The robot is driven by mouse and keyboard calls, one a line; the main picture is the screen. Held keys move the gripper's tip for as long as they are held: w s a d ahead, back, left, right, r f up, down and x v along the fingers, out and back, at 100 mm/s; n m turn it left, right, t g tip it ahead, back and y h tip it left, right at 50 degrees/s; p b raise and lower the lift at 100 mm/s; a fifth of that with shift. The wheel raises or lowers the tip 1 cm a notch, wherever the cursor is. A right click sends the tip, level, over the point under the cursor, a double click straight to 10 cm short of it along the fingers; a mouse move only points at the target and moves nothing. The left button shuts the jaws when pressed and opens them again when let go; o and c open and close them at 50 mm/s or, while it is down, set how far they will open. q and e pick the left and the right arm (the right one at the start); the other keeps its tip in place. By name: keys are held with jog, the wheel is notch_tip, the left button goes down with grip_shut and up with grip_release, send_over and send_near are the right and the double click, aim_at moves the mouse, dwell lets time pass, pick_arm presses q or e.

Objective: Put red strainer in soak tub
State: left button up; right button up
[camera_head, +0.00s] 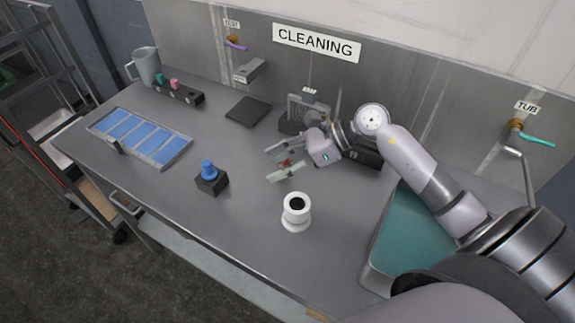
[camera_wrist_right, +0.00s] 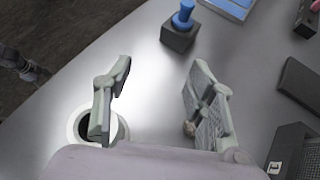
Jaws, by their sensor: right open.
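My right gripper (camera_head: 271,164) is open over the middle of the grey table, its fingers pointing left. In the right wrist view, the gap between its fingers (camera_wrist_right: 160,100) is empty. The teal-floored tub (camera_head: 405,237) is at the right of the table, partly covered by my right arm. My left gripper is not in view.
A white round holder (camera_head: 296,212) stands just in front of the right gripper. A dark block with a blue knob (camera_head: 210,178) stands to its left. Further left lies a blue sectioned tray (camera_head: 140,138). A dark pad (camera_head: 248,111) and grey rack (camera_head: 303,112) are behind.

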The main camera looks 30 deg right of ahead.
jog(key=w+a+n+g+h+b, duration=0.1)
jog(key=w+a+n+g+h, duration=0.1)
jog(key=a+g, duration=0.1)
notch_tip(320, 180, up, 8)
jog(key=g+h+b, duration=0.2)
jog(key=h, duration=0.7)
send_over(285, 165)
jog(key=w+d, duration=0.1)
notch_tip(285, 165, down, 12)
jog(key=shift+w+d+r+p, duration=0.1)
jog(key=shift+w+r+p, duration=0.05)
jog(key=shift+p, duration=1.1)
jog(key=shift+f+p, duration=0.45)
jog(key=shift+f, duration=0.1)
jog(key=f, duration=0.1)
jog(key=f+p, duration=0.1)
jog(key=f, duration=0.1)
jog(key=shift+s+a+f+p, duration=0.2)
jog(key=shift+a+f+p, duration=0.05)
jog(key=shift+a+p, duration=0.1)
jog(key=shift+d+f, duration=0.1)
jog(key=shift+f, duration=0.35)
